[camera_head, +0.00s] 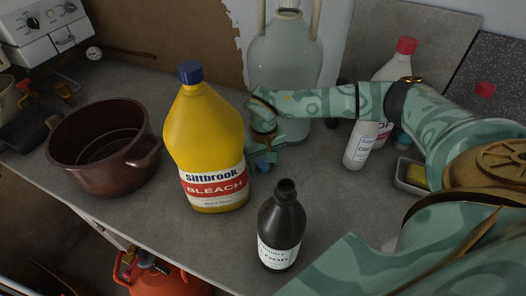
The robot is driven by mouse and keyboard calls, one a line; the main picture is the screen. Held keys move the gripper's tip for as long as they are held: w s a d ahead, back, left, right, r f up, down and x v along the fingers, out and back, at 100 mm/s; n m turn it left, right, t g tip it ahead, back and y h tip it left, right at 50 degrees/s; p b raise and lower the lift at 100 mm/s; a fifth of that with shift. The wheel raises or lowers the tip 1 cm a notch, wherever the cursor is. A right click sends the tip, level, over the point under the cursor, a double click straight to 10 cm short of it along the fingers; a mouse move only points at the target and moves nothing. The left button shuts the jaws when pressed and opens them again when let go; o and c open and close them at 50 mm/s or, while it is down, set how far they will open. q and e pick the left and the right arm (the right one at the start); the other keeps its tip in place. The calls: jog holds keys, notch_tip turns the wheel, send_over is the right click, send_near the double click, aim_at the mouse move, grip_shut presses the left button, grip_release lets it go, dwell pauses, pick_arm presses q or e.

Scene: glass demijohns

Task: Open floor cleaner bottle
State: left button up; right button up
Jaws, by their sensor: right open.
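The floor cleaner bottle (281,225) is dark brown or black with a white label, partly readable as "FLOOR". It stands upright near the front edge of the counter. Its neck top is dark, and I cannot tell whether a dark cap sits on it. My right gripper (263,162) hangs behind and slightly left of the bottle, between the yellow bleach bottle and the glass demijohn. It is open and apart from the floor cleaner bottle. A small blue piece shows at its tips, and I cannot tell what it is. My left gripper is not in view.
A yellow bleach bottle (205,135) with a blue cap stands left of my right gripper. A glass demijohn (285,60) is behind it. A brown pot (103,160) stands at left. Counter around the floor cleaner bottle is clear.

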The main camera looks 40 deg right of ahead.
aim_at(264, 163)
notch_tip(264, 163, up, 12)
jog(key=p, duration=0.2)
jog(key=shift+r, duration=0.2)
